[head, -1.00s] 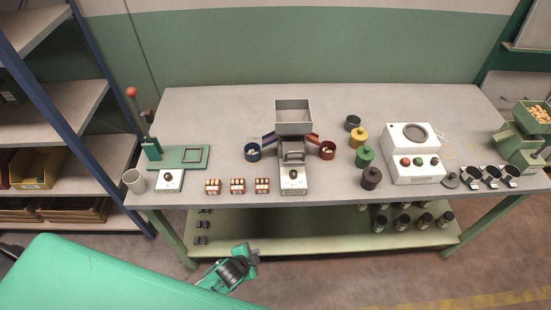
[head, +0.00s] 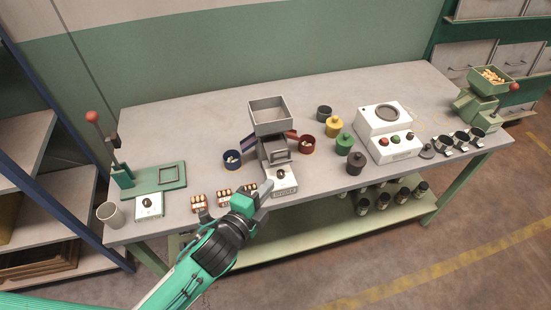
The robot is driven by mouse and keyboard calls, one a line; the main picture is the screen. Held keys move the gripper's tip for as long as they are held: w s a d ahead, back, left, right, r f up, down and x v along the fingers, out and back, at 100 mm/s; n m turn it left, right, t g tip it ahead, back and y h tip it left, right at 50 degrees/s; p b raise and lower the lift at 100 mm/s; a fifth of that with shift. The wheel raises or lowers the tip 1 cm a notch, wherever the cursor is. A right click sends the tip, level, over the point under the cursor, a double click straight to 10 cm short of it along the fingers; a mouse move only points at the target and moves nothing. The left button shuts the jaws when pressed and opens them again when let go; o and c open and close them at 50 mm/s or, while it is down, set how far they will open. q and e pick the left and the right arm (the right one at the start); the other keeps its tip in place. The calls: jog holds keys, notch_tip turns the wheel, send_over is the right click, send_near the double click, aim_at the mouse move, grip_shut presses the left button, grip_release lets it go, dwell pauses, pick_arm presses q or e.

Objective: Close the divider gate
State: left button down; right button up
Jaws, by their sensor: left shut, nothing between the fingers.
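The grey divider machine (head: 274,152) stands mid-table with an open hopper (head: 270,115) on top. Its base has a dark knob (head: 281,174). A blue-purple chute slopes to a blue cup (head: 232,161) on the left, and a red chute to a red cup (head: 307,146) on the right. Both cups hold pale pieces. I cannot make out the gate's position at this size. My left gripper (head: 267,187) is shut and empty, in front of the machine's base at its left front corner; I cannot tell whether it touches. My right gripper is not in view.
Small boxes of nuts (head: 198,202) stand left of my gripper, partly behind it. A green lever press (head: 155,177) and a grey cup (head: 110,214) are at the left. Coloured lidded jars (head: 344,143) and a white device (head: 388,132) stand right of the machine.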

aim_at(283, 151)
pick_arm(q)
jog(key=p+x, duration=0.1)
jog(key=x, duration=0.2)
jog(key=a+p+x, duration=0.1)
jog(key=x, duration=0.3)
jog(key=w+a+p+x, duration=0.1)
jog(key=x, duration=0.2)
jog(key=shift+w+f, duration=0.1)
jog(key=shift+w, duration=0.2)
jog(key=shift+w+f, duration=0.15)
jog(key=shift+w, duration=0.15)
jog(key=shift+w+a, duration=0.15)
jog(key=shift+w, duration=0.15)
jog(key=w, duration=0.2)
jog(key=w+a, duration=0.1)
jog(key=w, duration=0.1)
jog(key=shift+a, duration=0.15)
